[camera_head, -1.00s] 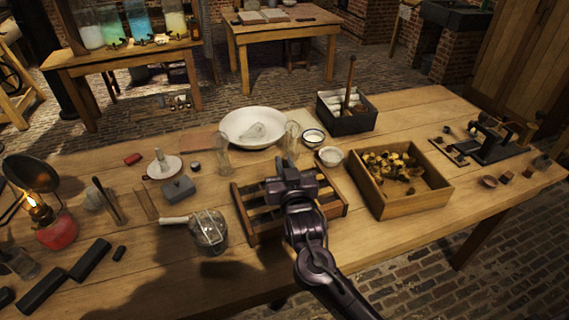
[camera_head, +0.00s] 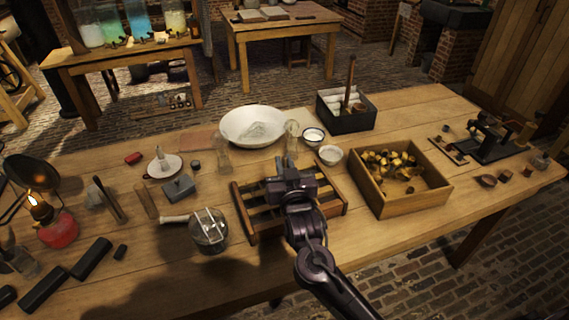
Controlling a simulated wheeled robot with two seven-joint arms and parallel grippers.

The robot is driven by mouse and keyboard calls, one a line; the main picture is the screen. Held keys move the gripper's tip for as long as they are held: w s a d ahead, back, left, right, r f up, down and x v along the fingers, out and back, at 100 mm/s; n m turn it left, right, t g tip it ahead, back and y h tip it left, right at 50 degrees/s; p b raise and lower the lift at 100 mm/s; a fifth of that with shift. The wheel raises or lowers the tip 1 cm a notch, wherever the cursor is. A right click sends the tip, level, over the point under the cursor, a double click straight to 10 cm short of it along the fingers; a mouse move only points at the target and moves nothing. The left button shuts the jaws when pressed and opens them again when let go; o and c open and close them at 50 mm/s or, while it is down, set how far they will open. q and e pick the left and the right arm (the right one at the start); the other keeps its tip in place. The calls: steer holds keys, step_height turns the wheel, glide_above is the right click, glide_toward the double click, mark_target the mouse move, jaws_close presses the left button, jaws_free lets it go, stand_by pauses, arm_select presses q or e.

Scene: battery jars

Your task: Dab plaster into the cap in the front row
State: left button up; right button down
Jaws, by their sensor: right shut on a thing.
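My right gripper (camera_head: 288,178) is over the slatted wooden rack (camera_head: 243,215) at the middle of the table. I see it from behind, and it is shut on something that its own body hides. The rack's middle is also covered by my gripper and arm. I cannot make out a cap in the front row. A wide white bowl (camera_head: 233,116) behind the rack holds a pale grey-white heap that looks like plaster (camera_head: 260,131). Glass jars stand behind the rack, one left (camera_head: 224,157) and one just beyond my gripper (camera_head: 291,133). My left gripper is not in view.
A wooden crate of brass-coloured pieces (camera_head: 402,206) stands right of the rack. Two small white bowls (camera_head: 331,156) (camera_head: 313,135) and a dark box (camera_head: 346,122) lie behind. A lit lamp (camera_head: 57,229) burns far left.

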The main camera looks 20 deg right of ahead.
mark_target(285, 157)
steer(key=shift+f+b, duration=0.9)
steer(key=shift+f, duration=0.6)
stand_by(0.9)
stand_by(0.9)
steer(key=shift+r+p, duration=3.65)
steer(key=shift+r, duration=0.2)
